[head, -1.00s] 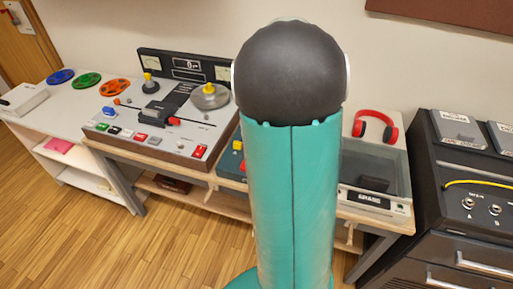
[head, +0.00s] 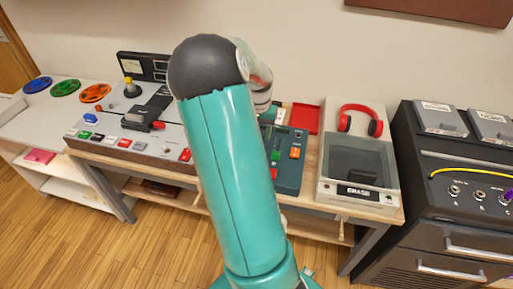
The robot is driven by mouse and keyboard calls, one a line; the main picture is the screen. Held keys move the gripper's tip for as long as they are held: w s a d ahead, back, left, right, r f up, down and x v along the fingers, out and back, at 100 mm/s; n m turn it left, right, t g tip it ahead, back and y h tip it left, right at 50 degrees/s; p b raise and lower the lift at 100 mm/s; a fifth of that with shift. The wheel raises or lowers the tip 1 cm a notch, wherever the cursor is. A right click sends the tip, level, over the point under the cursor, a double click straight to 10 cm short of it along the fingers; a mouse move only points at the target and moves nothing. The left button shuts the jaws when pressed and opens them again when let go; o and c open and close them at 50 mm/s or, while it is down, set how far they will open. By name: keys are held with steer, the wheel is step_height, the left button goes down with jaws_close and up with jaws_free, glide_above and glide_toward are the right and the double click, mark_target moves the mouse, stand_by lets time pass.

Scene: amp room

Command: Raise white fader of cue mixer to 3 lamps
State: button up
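A dark teal box with coloured caps, which looks like the cue mixer (head: 290,178), sits on the wooden bench, partly behind my arm. An orange cap (head: 294,153), a green cap (head: 275,156) and a red cap (head: 273,173) show on its top. I cannot make out a white fader or any lamps; the left part of the box is hidden by my arm. My teal arm with its dark rounded joint fills the middle of the view. My gripper is not visible, and I cannot see whether anything touches the mixer.
Left of the mixer stands a tape machine (head: 110,135) with knobs and coloured buttons. A dark patch rack (head: 440,170) with a yellow cable stands at far right.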

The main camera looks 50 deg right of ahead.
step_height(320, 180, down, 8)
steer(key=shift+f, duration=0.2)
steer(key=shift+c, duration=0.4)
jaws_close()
